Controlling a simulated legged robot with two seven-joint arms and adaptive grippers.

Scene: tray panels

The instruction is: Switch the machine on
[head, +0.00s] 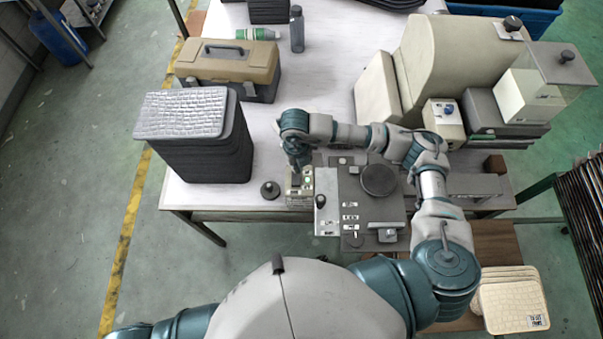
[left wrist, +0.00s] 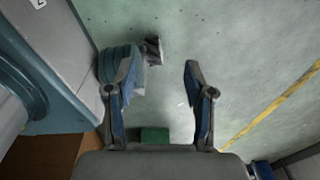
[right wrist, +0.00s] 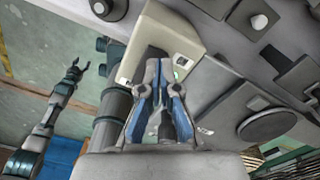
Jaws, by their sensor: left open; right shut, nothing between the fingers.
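A small cream control box (head: 299,199) with greenish buttons on top stands at the left edge of the grey machine panel (head: 340,185). The box also shows in the right wrist view (right wrist: 168,35), with a small green spot beside my fingertips. My right gripper (head: 299,163) is shut and empty, pointing down at the box top. It shows in the right wrist view (right wrist: 160,72) and partly hides the box. I cannot tell whether it touches a button. My left gripper (left wrist: 160,68) is open and empty above the green floor, away from the table.
A dark round disc (head: 380,180) sits on the panel. A black knob-like piece (head: 270,190) stands left of the box. A stack of dark trays (head: 200,150) and a tan toolbox (head: 228,62) stand farther left. A large cream machine (head: 445,70) stands at back right.

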